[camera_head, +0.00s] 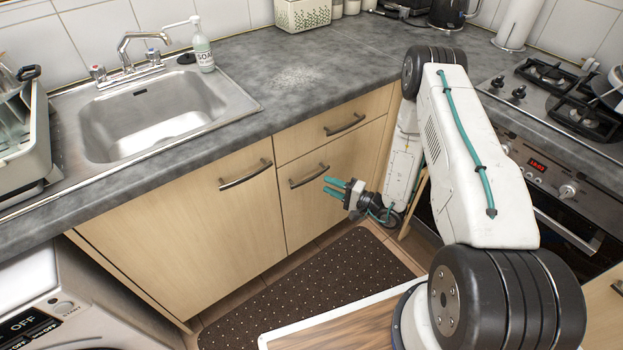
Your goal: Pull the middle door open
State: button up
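Light wood cabinet doors sit under the grey worktop, all shut as far as I can see. The wide door under the sink (180,235) has a bar handle (245,174) near its upper right. To its right, a door (305,215) below a drawer has its own bar handle (309,176) near its upper left; the frame does not settle which door counts as the middle one. My gripper (326,185) has two teal fingers pointing left, a gap between them and nothing held. It is in front of the right-hand door, just right of its handle, seemingly apart from it.
A drawer (333,128) with a handle is above the right-hand door. A dotted dark mat (310,285) lies on the floor. A washing machine (70,300) stands at lower left and an oven (545,175) at right. Floor before the doors looks otherwise clear.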

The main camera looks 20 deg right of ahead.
aim_at(312, 179)
jog(key=x, duration=0.7)
jog(key=shift+w+a+f, duration=0.15)
jog(key=shift+w, duration=0.1)
grip_shut()
jog(key=shift+s, duration=0.1)
